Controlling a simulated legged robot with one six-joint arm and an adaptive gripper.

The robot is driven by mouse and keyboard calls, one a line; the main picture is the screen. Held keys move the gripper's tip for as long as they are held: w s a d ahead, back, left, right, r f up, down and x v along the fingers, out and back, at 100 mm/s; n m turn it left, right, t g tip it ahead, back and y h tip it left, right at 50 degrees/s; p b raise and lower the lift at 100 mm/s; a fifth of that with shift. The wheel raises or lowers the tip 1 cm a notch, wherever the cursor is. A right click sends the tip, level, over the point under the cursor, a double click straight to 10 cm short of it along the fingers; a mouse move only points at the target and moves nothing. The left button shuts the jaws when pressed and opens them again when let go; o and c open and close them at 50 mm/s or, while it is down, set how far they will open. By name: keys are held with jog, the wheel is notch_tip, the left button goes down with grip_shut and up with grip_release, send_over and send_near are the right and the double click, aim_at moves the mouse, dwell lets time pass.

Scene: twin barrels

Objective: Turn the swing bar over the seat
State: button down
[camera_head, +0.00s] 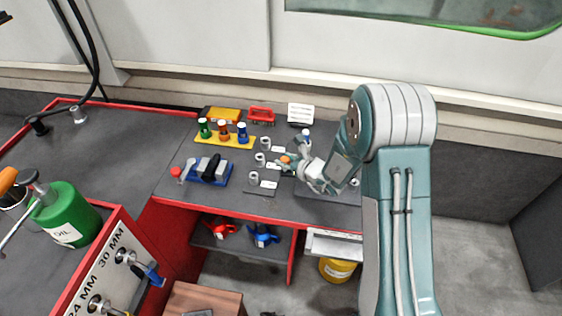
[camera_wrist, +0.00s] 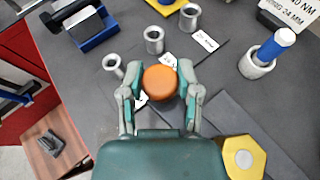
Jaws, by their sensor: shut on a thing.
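My gripper (camera_wrist: 160,98) is shut on a round orange knob (camera_wrist: 160,82), one finger on each side of it. In the head view my gripper (camera_head: 291,164) is low over the dark bench, and the orange knob (camera_head: 285,159) shows at its tip. The swing bar under the knob is hidden by the knob and my gripper. Several grey ring-shaped seats stand near it, one (camera_wrist: 154,40) just beyond the knob and one (camera_wrist: 113,65) to its left. A blue-topped pin (camera_wrist: 275,45) stands in another grey ring (camera_wrist: 257,66) at the right. I cannot tell which seat is the bar's.
A blue holder (camera_head: 209,171) and a yellow rack (camera_head: 225,138) with coloured bottles stand left of my gripper. A yellow hexagonal piece (camera_wrist: 243,158) is close at lower right in the wrist view. Yellow, red and white trays line the bench's back. A green canister (camera_head: 66,214) stands far left.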

jog(key=shift+w+f+m+h, duration=0.1)
jog(key=shift+w+m+h, duration=0.05)
jog(key=shift+m+h, duration=0.2)
jog(key=shift+c, duration=1.5)
grip_release()
jog(key=shift+a, duration=0.1)
jog(key=v, duration=1.1)
jog(key=shift+s+d, duration=0.2)
jog(key=shift+s, duration=0.15)
